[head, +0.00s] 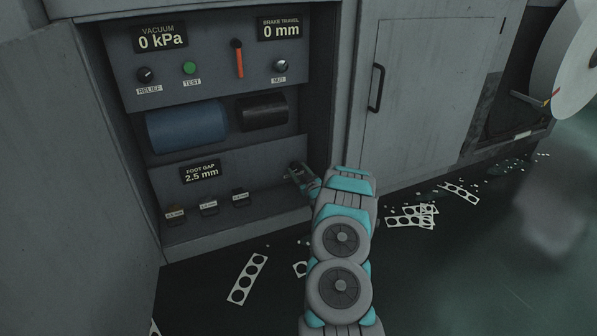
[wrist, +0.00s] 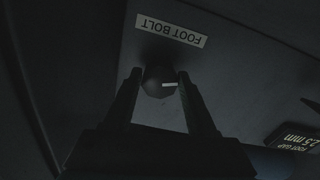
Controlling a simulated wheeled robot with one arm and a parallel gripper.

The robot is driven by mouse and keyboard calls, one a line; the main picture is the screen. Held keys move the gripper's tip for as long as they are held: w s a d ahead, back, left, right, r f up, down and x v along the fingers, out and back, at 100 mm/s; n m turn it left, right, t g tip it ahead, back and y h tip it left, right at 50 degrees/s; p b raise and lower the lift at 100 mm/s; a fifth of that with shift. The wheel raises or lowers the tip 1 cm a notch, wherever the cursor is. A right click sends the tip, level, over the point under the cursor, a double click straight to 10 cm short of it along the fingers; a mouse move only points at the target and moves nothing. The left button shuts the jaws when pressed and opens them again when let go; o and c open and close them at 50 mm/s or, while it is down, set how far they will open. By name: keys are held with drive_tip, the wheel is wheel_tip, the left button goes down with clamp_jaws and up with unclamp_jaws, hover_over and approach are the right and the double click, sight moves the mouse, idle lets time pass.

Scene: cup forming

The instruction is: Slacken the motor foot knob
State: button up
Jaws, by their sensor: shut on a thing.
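In the head view my gripper (head: 300,176) reaches to the right end of the lower panel, and the knob is mostly hidden there. The FOOT GAP display (head: 201,174) reads 2.5 mm.
The recess holds a blue cylinder (head: 187,127) and a black cylinder (head: 262,110). A closed cabinet door (head: 431,92) stands to the right. Punched scrap strips (head: 247,278) lie on the dark floor.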

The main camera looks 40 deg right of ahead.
drive_tip(key=c, duration=0.3)
drive_tip(key=shift+c, duration=0.2)
